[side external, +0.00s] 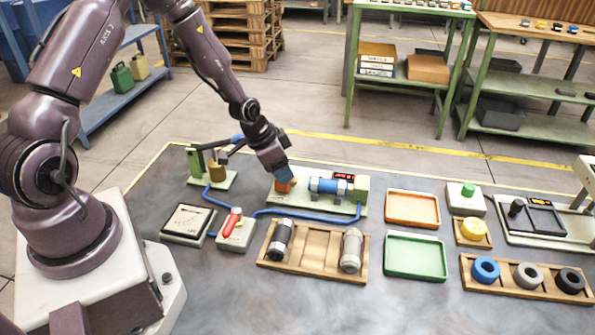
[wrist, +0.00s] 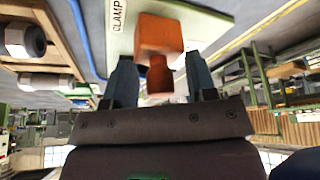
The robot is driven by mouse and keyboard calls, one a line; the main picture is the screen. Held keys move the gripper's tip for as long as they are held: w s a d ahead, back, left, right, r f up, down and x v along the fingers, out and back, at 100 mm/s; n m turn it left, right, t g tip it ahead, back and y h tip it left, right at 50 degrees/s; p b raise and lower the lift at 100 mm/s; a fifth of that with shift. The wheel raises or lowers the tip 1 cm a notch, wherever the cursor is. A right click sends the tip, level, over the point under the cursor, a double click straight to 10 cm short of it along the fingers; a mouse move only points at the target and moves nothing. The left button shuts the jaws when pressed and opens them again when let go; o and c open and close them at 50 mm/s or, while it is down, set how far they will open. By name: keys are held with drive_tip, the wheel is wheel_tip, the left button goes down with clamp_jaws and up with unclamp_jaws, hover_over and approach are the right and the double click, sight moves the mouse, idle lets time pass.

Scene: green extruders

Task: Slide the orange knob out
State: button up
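The orange knob (wrist: 160,38) shows in the wrist view as a square block with a narrower orange part (wrist: 160,78) on the side nearest me. It sits on a pale green base lettered "CLAMP" (wrist: 119,15). In the side view the knob (side external: 284,186) is at the left end of the pale green base (side external: 322,209), partly covered by my gripper. My gripper (wrist: 160,72) is open, with one blue-grey finger on each side of the narrower part. Gaps show between it and both fingers. My gripper (side external: 279,172) reaches down from the upper left.
A blue cylinder (side external: 327,187) lies on the same base, right of the knob. A green post fixture (side external: 212,168) stands close on the left. A wooden rack (side external: 316,246) and a red-handled box (side external: 236,231) are in front. Orange (side external: 412,221) and green (side external: 415,275) trays lie right.

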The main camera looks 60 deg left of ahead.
drive_tip(key=shift+r, duration=4.3)
drive_tip(key=shift+s, duration=0.1)
drive_tip(key=s+d+r+n, duration=0.1)
drive_tip(key=s+d+r, duration=0.2)
drive_tip(key=s+r, duration=0.3)
drive_tip(key=s+d+r+n, duration=0.1)
drive_tip(key=s+d+r, duration=0.3)
drive_tip(key=s+r, duration=0.3)
drive_tip(key=s+d+r+n+t+y, duration=0.1)
drive_tip(key=s+d+r, duration=0.2)
drive_tip(key=s+r, duration=0.4)
drive_tip(key=shift+d+r, duration=0.25)
drive_tip(key=shift+r, duration=0.5)
